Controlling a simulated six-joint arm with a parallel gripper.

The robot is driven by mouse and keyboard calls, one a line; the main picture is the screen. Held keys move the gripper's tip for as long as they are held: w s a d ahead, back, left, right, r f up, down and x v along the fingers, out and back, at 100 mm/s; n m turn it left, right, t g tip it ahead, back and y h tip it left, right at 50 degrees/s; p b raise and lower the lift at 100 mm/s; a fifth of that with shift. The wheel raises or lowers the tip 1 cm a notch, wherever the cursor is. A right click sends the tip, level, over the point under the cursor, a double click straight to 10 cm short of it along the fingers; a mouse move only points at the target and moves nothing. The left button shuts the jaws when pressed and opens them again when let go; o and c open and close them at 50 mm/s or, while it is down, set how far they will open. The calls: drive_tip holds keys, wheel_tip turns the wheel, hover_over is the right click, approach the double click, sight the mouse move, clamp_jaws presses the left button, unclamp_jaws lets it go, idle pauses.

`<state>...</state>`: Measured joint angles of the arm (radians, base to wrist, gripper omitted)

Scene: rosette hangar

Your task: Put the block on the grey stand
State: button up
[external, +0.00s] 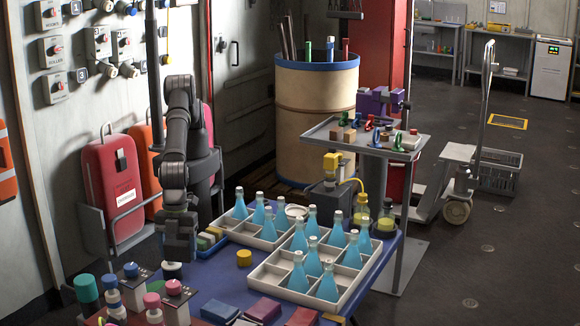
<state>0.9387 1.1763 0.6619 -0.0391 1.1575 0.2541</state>
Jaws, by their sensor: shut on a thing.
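My gripper (178,258) points down over the left part of the blue table (218,285). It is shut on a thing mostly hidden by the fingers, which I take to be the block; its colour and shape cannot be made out. A small pale disc with a dark edge (172,270) shows right under the fingertips; I cannot tell whether it touches them. I cannot single out the grey stand with certainty. Right of the gripper is a small tray of yellow and green blocks (209,240). A yellow round piece (244,258) lies on the table.
White divided crates (262,278) hold several blue flasks (327,284). A dark grey device (327,200) with a yellow top stands behind them. Knobbed posts (174,305) crowd the table's front left. Bare blue table shows between the gripper and the front crate.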

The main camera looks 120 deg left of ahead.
drive_tip(key=w+a+f, duration=0.1)
drive_tip(key=w+f, duration=0.1)
drive_tip(key=w, duration=0.1)
drive_tip(key=w+f, duration=0.3)
drive_tip(key=w, duration=0.1)
drive_tip(key=w+a+f, duration=0.1)
drive_tip(key=w+f, duration=0.1)
drive_tip(key=w, duration=0.2)
drive_tip(key=shift+w+a+f, duration=0.1)
drive_tip(key=shift+a+f, duration=0.05)
drive_tip(key=shift+a, duration=0.15)
drive_tip(key=shift+f, duration=2)
drive_tip(key=shift+f, duration=0.15)
drive_tip(key=o, duration=1.1)
drive_tip(key=shift+c, duration=0.2)
wheel_tip(320, 180, up, 12)
drive_tip(key=a, duration=0.1)
drive_tip(key=shift+s+a, duration=0.3)
drive_tip(key=shift+a, duration=0.1)
